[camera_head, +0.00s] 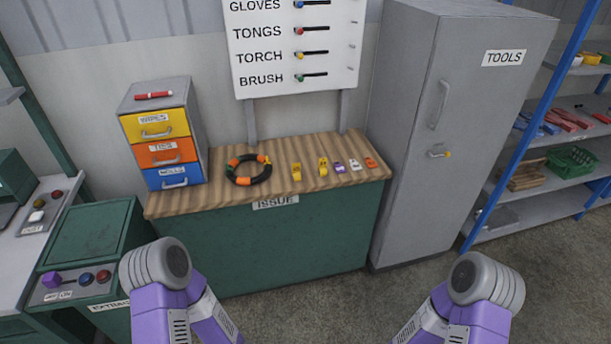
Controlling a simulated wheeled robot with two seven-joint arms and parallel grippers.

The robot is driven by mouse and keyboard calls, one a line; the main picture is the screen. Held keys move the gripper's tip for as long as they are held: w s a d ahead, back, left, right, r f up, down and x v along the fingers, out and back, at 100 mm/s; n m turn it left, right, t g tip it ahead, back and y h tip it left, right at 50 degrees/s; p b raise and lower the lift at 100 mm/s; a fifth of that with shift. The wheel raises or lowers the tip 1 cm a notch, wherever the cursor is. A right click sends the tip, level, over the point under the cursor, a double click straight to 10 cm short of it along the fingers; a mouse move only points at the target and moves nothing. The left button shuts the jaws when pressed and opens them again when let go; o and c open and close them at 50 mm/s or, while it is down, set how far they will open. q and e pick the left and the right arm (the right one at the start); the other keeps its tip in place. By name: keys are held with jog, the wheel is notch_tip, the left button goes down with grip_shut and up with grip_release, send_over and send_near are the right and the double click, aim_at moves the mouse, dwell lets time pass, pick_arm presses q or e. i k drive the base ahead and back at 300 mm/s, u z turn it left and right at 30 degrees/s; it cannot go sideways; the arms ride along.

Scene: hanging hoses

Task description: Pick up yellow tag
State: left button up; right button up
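Two yellow tags lie on the wooden top of the ISSUE counter: one yellow tag (297,172) just right of the black and orange ring, and a second yellow tag (323,166) to its right. Further right in the same row are a purple tag (338,167), a white tag (355,164) and an orange tag (370,162). The tags lie apart from each other and nothing holds them. Only links of my two arms show at the bottom edge, well in front of the counter. Neither gripper is in view.
A black and orange ring (248,170) lies on the counter (225,199), beside a drawer unit (160,133). A label board (294,45) stands behind. A grey TOOLS cabinet (422,130) adjoins on the right, then shelves (535,200). Floor shows in front of the counter.

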aim_at(296, 167)
jog(key=z, duration=0.65)
jog(key=i, duration=1.55)
jog(key=u, duration=0.55)
